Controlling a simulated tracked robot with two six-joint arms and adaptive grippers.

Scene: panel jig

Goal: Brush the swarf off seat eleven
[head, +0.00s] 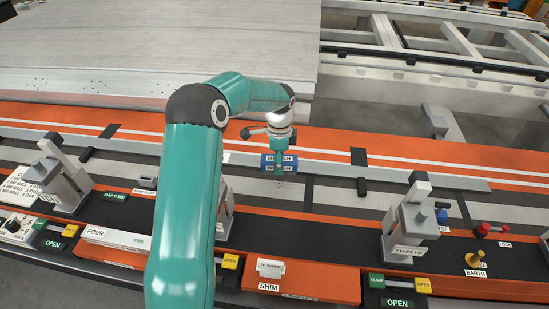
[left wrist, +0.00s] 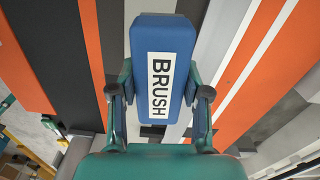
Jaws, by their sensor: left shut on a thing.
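My left gripper (head: 279,150) is shut on a blue brush (head: 268,166) with a white BRUSH label. The brush also fills the middle of the left wrist view (left wrist: 163,30), between the two fingers. It is over the pale strip beyond the dark rail. Small dark specks, seemingly swarf (head: 281,183), show just below the brush. I cannot tell whether the bristles touch the surface. A grey clamp (head: 225,212) between TEN and TWELVE is mostly hidden by my left arm, and its label cannot be read. My right gripper is not in view.
The TWELVE clamp (head: 408,228) stands to the right and the TEN clamp (head: 62,180) to the left. A SHIM box (head: 300,280) is on the front ledge. Red (head: 490,229) and brass (head: 475,259) knobs sit at the right. A large grey panel (head: 120,60) lies behind.

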